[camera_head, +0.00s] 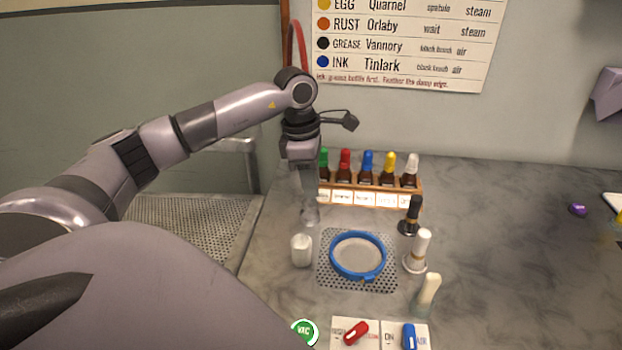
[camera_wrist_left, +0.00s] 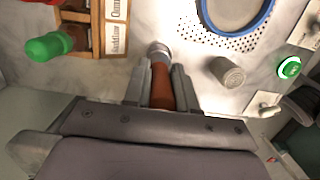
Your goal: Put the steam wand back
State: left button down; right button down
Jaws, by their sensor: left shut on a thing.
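My left gripper (camera_head: 309,190) hangs above the counter, pointing down, left of the bottle rack. In the left wrist view my left gripper (camera_wrist_left: 160,82) is shut on the steam wand, whose brown-orange grip (camera_wrist_left: 161,88) lies between the fingers. The wand's metallic nozzle (camera_wrist_left: 158,50) sticks out past the fingertips. It also shows as a pale nozzle below the gripper in the head view (camera_head: 310,216). A red hose (camera_head: 300,42) loops behind my left wrist. I cannot make out a holder for the wand. My right gripper is not in view.
A wooden rack (camera_head: 372,199) of coloured-cap bottles stands behind a blue ring (camera_head: 358,279) on a perforated plate (camera_head: 327,283). A white ribbed cylinder (camera_head: 301,251) stands left of the plate. Brushes (camera_head: 421,246) stand to its right. Switches (camera_head: 355,333) line the front. The right counter is mostly clear.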

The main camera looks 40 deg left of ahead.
pick_arm(q)
jog(key=shift+f+b, duration=0.35)
jog(key=shift+f, duration=0.25)
dwell(0.8)
jog(key=shift+f, duration=0.45)
jog(key=shift+f+b, duration=0.2)
jog(key=shift+b, duration=0.2)
dwell(0.4)
jog(key=c, duration=0.5)
grip_release()
jog(key=shift+r+p, duration=2)
jog(key=shift+r, duration=0.55)
jog(key=shift+r+p, duration=0.4)
jog(key=shift+r, duration=0.8)
